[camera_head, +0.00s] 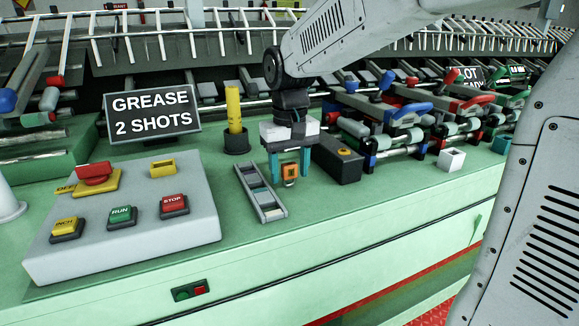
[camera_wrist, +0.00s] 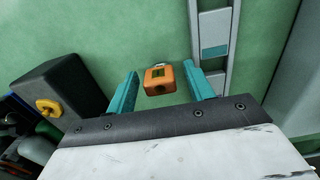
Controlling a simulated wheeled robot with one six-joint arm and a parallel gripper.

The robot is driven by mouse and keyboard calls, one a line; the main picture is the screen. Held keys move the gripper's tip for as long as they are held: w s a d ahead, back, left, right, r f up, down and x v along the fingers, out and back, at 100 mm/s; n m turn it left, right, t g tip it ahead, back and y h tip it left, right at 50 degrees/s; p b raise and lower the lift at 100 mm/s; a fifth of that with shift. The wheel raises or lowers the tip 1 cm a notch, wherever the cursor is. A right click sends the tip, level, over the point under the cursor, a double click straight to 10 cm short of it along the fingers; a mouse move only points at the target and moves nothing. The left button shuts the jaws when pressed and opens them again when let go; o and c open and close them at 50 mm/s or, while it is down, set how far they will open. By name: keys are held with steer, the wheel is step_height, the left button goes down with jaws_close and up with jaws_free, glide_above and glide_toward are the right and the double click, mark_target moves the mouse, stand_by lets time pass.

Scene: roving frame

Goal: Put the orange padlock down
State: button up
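The orange padlock (camera_head: 289,170) is at the green machine top, between the two teal fingers of my gripper (camera_head: 290,170). In the wrist view the padlock (camera_wrist: 160,80) shows against the green surface, with a gap between it and each finger of my gripper (camera_wrist: 161,82). The fingers are apart and neither seems to touch it. It looks to rest on the green top, though its underside is hidden. I cannot make out its shackle clearly.
A grey slotted rail (camera_head: 261,192) lies just left of my gripper. A dark box with a yellow knob (camera_head: 337,162) stands close on the right. A yellow cylinder in a black holder (camera_head: 234,118) and a button console (camera_head: 130,225) are farther left. Green surface is clear in front.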

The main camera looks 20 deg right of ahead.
mark_target(290, 164)
step_height(290, 164, up, 12)
steer(key=s+d+f, duration=0.1)
steer(key=s+f, duration=0.3)
steer(key=s, duration=0.4)
steer(key=s+d+f+t, duration=0.1)
steer(key=s+f, duration=0.3)
steer(key=s, duration=0.4)
steer(key=s+d+f, duration=0.1)
steer(key=s+f, duration=0.3)
steer(key=s, duration=0.5)
steer(key=shift+d+f, duration=0.15)
steer(key=shift+f, duration=0.15)
